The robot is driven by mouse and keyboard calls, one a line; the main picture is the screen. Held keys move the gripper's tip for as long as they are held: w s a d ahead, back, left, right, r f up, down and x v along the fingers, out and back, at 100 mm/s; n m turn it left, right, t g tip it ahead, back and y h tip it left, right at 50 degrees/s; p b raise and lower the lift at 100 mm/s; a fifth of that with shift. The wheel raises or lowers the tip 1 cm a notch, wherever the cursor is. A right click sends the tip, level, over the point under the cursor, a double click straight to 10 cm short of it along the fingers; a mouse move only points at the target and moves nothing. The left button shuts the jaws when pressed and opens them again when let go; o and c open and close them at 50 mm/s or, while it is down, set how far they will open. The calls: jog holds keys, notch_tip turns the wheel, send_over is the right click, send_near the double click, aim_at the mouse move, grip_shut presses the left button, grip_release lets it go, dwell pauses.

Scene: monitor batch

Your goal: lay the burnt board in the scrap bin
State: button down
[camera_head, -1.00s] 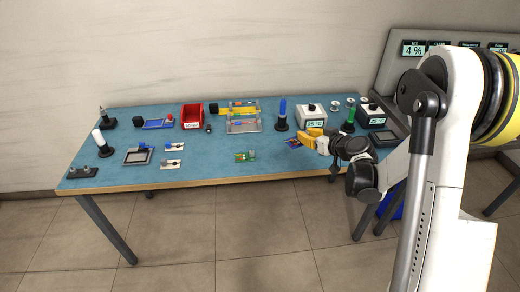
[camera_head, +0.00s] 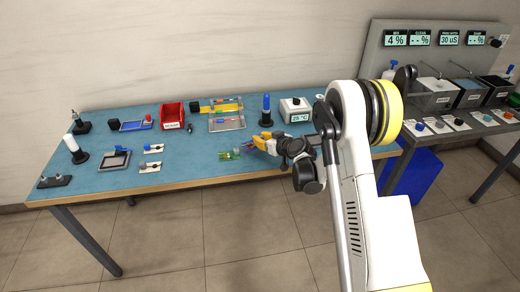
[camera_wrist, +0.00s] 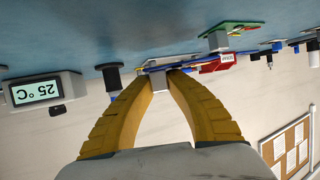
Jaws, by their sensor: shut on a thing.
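The red scrap bin (camera_head: 172,113), with a white label, stands at the back of the blue table; it also shows upside down in the wrist view (camera_wrist: 217,64). My gripper (camera_head: 258,142) is over the right half of the table, to the right of and nearer than the bin. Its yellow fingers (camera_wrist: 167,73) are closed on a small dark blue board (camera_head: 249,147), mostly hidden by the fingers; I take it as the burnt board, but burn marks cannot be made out. A green board (camera_head: 230,154) lies on the table just left of the gripper.
A clear-walled fixture (camera_head: 226,123) and a blue bottle (camera_head: 266,108) stand behind the gripper. A white 25 °C unit (camera_head: 294,110) is to their right. Small parts and a dark-framed tray (camera_head: 115,160) occupy the left. The table's front middle is mostly clear.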

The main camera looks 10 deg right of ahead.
aim_at(260, 150)
notch_tip(260, 150, down, 4)
jog(key=shift+f+b, duration=0.1)
jog(key=shift+b, duration=1.1)
jog(key=c, duration=1.4)
grip_release()
